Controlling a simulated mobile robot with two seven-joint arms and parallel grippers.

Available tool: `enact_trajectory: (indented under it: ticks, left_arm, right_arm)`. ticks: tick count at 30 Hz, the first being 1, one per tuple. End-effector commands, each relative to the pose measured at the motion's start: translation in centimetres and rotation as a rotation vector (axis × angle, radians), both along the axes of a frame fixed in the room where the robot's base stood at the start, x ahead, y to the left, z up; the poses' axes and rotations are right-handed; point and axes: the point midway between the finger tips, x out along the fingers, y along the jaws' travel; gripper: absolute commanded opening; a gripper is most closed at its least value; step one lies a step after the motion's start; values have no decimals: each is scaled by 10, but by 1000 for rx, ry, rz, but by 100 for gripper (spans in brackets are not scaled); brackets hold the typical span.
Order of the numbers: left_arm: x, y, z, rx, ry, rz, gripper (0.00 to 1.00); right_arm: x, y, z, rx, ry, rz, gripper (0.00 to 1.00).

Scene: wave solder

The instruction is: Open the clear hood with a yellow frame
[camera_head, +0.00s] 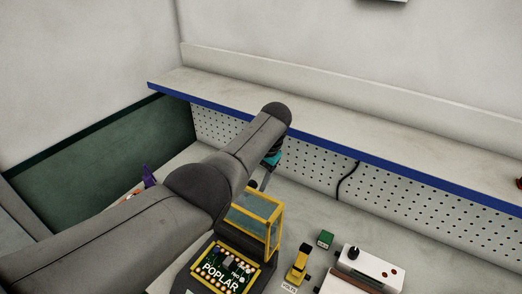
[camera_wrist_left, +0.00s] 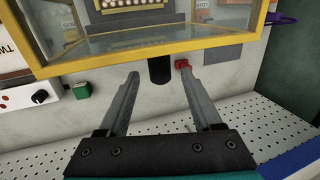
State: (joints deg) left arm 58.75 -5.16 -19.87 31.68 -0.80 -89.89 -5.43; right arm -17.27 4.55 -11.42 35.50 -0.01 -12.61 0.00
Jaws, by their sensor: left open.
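The clear hood with a yellow frame (camera_head: 258,212) stands up behind the green board marked POPLAR (camera_head: 220,270), which shows uncovered in the head view; the hood looks raised. In the left wrist view, the hood's yellow edge (camera_wrist_left: 100,62) crosses the top, with clear panes above it. A short black cylinder (camera_wrist_left: 160,70) shows just below that edge. In the head view my left arm hides part of the hood's left side.
A yellow and black device (camera_head: 298,264), a green block (camera_head: 326,239) and a white box with a black knob (camera_head: 371,266) stand to the right. A blue-edged shelf (camera_head: 360,138) runs above the pegboard (camera_head: 320,172). A purple thing (camera_head: 149,176) is at left.

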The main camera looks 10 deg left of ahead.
Motion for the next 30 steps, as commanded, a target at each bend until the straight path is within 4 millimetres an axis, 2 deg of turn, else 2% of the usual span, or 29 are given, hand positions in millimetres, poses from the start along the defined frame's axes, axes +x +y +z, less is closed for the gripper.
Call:
enact_trajectory:
  ticks: [3, 13, 19, 30]
  left_arm:
    - [-1, -6, 23, 0, -4, -1, 66]
    - [-4, -19, 72, 0, -2, -2, 66]
    - [-5, -22, 82, 0, 0, -1, 66]
    - [-6, -22, 82, 0, 1, 0, 66]
  right_arm:
    - [0, 0, 7, 0, -1, 0, 0]
    - [1, 0, 8, 0, -2, 1, 0]
    - [1, 1, 8, 0, -2, 1, 0]
    - [2, 1, 8, 0, -2, 1, 0]
